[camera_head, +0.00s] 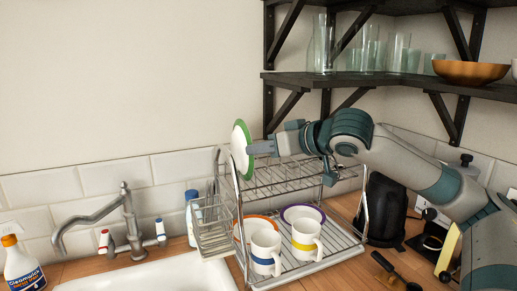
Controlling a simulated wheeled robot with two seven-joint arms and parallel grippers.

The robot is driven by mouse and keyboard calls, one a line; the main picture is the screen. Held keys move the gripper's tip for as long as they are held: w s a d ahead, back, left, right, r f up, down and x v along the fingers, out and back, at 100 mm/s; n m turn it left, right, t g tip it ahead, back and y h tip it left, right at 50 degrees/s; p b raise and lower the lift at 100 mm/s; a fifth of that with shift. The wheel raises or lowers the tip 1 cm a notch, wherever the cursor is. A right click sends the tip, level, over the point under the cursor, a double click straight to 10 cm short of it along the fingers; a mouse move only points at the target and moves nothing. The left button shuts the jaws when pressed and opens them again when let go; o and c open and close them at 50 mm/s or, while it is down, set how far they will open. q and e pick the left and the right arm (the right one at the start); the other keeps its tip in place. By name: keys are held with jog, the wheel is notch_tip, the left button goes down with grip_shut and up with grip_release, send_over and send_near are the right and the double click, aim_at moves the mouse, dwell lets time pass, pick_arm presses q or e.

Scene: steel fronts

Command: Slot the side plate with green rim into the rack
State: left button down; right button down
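The side plate with green rim (239,155) stands on edge, nearly upright, at the left end of the two-tier wire rack (285,178). My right gripper (252,148) comes in from the right and is shut on the plate's near-side rim. The plate is at the height of the upper tier or just above it; I cannot tell whether its lower edge touches the wires. The upper tier is otherwise empty. My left gripper is not in view.
The lower tier holds a blue-banded mug (264,251), a yellow-banded mug (305,240), an orange-rimmed dish (250,222) and a purple-rimmed dish (302,211). A cutlery basket (213,228) hangs left, near the tap (128,215). A dark shelf (390,82) with glasses is above.

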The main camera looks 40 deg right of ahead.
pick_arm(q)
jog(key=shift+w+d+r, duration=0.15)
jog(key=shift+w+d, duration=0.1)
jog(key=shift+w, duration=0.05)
pick_arm(e)
jog(key=shift+f, duration=0.15)
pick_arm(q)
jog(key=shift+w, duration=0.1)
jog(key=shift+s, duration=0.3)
pick_arm(e)
jog(key=shift+f, duration=0.1)
pick_arm(q)
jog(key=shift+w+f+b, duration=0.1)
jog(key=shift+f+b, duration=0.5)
jog(key=shift+b, duration=0.05)
pick_arm(e)
jog(key=shift+f, duration=0.6)
jog(key=c, duration=2.5)
grip_release()
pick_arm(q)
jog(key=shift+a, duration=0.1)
pick_arm(e)
jog(key=o, duration=0.6)
jog(key=shift+c, duration=0.2)
jog(key=shift+f, duration=0.1)
